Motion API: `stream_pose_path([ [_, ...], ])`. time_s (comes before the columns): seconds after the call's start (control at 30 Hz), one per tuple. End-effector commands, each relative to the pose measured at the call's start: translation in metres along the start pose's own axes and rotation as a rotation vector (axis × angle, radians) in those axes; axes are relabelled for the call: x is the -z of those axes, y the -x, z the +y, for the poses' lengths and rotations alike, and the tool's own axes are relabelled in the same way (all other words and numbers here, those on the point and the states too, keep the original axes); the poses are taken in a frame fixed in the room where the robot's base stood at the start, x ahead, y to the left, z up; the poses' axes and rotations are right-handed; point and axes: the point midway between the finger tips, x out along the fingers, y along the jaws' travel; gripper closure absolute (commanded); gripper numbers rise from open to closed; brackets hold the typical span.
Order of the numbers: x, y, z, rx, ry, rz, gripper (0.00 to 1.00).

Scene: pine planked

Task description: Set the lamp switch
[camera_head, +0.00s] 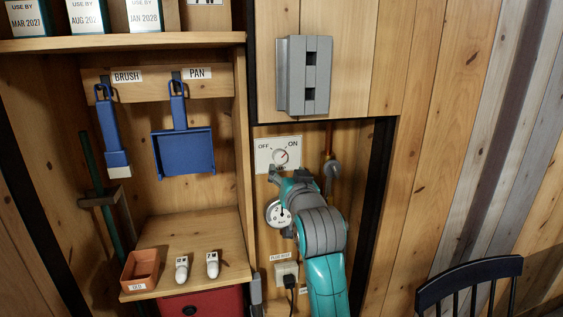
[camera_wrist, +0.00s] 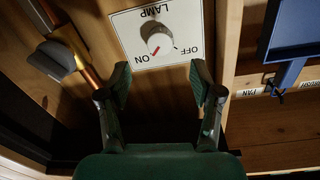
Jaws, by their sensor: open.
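The lamp switch is a round white knob (camera_head: 281,156) on a white plate (camera_head: 262,154) marked OFF at left and ON at right. In the wrist view the knob (camera_wrist: 159,40) appears upside down, labelled LAMP, and its red mark points toward ON. My gripper (camera_head: 298,176) is just below the plate in the head view. In the wrist view my gripper (camera_wrist: 160,82) is open and empty, its two fingers apart. The knob lies beyond the fingertips, roughly in line with the gap, and no contact shows.
A round gauge (camera_head: 279,213) and a socket with a plug (camera_head: 287,274) sit below the plate. A pipe with a grey valve lever (camera_head: 331,169) is at right. A grey box (camera_head: 305,75) hangs above. A blue pan (camera_head: 183,150) hangs left, and a dark chair (camera_head: 470,272) stands right.

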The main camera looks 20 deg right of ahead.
Motion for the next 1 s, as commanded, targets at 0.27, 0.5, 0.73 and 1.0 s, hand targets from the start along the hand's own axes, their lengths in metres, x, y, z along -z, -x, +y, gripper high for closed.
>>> stream_pose_path([
  [0.27,0.000,-0.049,0.000,0.000,0.000,-0.001,0.35],
  [0.5,0.000,-0.072,0.000,0.001,0.000,0.001,0.35],
  [0.73,0.000,-0.076,0.000,0.001,0.000,0.000,0.35],
  [1.0,0.000,-0.075,0.000,0.001,0.000,0.001,0.70],
])
